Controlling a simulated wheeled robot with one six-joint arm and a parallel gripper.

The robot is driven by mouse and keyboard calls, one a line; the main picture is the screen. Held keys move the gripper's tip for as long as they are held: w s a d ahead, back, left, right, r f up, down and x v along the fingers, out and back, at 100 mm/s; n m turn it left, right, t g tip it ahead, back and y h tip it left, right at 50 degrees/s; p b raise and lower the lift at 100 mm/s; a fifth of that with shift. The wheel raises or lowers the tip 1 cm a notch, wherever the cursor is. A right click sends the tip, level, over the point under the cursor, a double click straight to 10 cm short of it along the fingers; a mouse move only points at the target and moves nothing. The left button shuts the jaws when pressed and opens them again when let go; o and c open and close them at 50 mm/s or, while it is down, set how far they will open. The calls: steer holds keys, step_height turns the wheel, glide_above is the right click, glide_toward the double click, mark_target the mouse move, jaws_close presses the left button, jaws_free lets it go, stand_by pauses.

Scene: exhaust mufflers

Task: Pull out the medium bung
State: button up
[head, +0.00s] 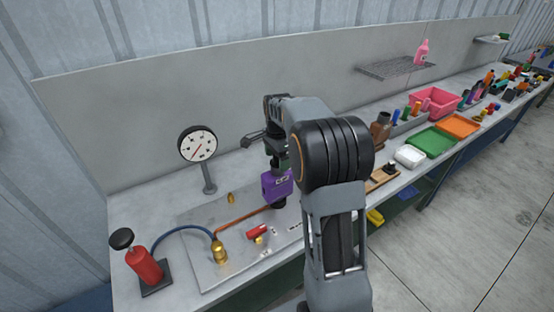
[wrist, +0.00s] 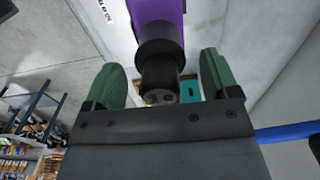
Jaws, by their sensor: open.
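A purple block (head: 277,187), which looks like a muffler body, stands on the grey plate below my gripper in the head view. It also shows at the top of the wrist view (wrist: 158,10). A stepped black plug (wrist: 160,60), seemingly a bung, joins the purple block and lies between my green fingers. I cannot tell from its looks whether it is the medium one. My gripper (wrist: 162,78) is open, with one finger on each side of the plug and a visible gap to each. In the head view my gripper (head: 281,160) is partly hidden by my arm.
A copper pipe (head: 243,217) runs from a brass fitting (head: 219,252) towards the purple block. A dial gauge (head: 198,146) and a red hand pump (head: 143,264) stand to the left. A red part (head: 258,231) lies in front. Trays and tools fill the bench to the right.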

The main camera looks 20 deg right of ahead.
steer(key=shift+c, duration=0.2)
steer(key=c, duration=1.2)
steer(key=shift+r, duration=0.15)
steer(key=shift+r+p, duration=2.45)
steer(key=shift+r, duration=0.45)
